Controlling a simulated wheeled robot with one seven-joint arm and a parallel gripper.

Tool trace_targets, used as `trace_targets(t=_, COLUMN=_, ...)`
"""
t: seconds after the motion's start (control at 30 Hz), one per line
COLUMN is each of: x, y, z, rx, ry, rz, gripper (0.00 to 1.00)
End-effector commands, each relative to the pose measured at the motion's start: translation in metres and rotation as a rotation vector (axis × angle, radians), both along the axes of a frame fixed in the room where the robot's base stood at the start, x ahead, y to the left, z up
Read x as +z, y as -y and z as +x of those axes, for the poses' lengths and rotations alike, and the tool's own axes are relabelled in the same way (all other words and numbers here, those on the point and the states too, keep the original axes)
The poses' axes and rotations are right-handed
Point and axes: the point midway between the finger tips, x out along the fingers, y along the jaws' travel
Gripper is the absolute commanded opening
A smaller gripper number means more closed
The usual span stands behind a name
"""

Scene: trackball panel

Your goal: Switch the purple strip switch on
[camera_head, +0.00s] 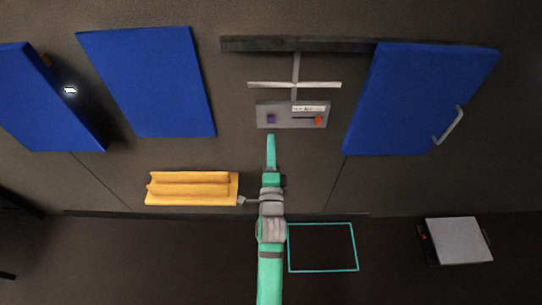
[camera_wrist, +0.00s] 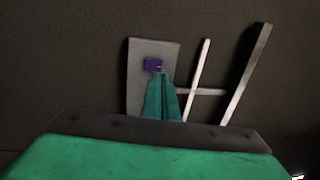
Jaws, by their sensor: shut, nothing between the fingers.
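The purple strip switch (camera_head: 271,119) is a small purple block at the left end of a grey panel (camera_head: 293,123). In the wrist view the purple switch (camera_wrist: 153,65) sits on the grey panel (camera_wrist: 139,88), just beyond my fingertips. My green gripper (camera_head: 270,137) is shut and empty. Its tips are just below the purple switch in the head view; I cannot tell whether they touch it. In the wrist view my gripper (camera_wrist: 163,78) covers part of the panel's lower right, and the red part (camera_head: 318,120) is hidden there.
A pale metal cross bar (camera_head: 294,85) stands just beyond the panel, under a dark rail (camera_head: 300,45). Blue panels (camera_head: 150,80) (camera_head: 420,100) flank it. A yellow ridged block (camera_head: 192,188) lies left of my arm. A grey box (camera_head: 458,240) is at the lower right.

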Motion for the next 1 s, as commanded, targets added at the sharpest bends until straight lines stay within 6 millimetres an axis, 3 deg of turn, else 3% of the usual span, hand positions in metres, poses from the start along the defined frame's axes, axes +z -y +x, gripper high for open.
trace_targets(t=0.2, x=0.007, y=0.0, z=0.034, rx=0.001, ry=0.002, rz=-0.002, gripper=0.0)
trace_targets(t=0.4, x=0.009, y=-0.001, z=0.054, rx=0.001, ry=-0.001, rz=0.0, gripper=0.0)
trace_targets(t=1.0, x=0.013, y=-0.001, z=0.064, rx=0.001, ry=0.0, rz=0.0, gripper=0.0)
